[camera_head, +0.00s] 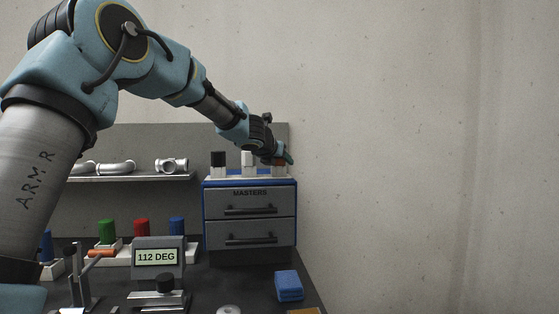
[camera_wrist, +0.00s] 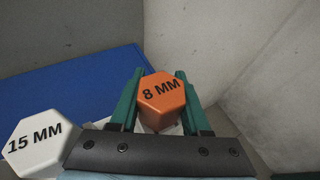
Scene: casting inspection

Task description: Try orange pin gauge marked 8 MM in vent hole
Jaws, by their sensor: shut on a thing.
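The orange pin gauge (camera_wrist: 161,88) shows its hexagonal top marked 8 MM in the wrist view. My gripper (camera_wrist: 160,100) is shut on it, with one teal finger on each side. In the head view my gripper (camera_head: 286,157) is at the right end of the top of the blue cabinet (camera_head: 207,215), and only a little orange (camera_head: 279,161) shows there. The gauge's lower part is hidden, and I cannot tell whether it still sits in its white holder. I cannot make out the vent hole in either view.
A white gauge marked 15 MM (camera_wrist: 35,138) stands close to the left of my gripper. A black-topped gauge (camera_head: 218,158) stands further left. Below are a 112 DEG display (camera_head: 157,257), a blue block (camera_head: 289,285) and coloured gauges (camera_head: 141,228). Metal castings (camera_head: 171,165) lie on a shelf.

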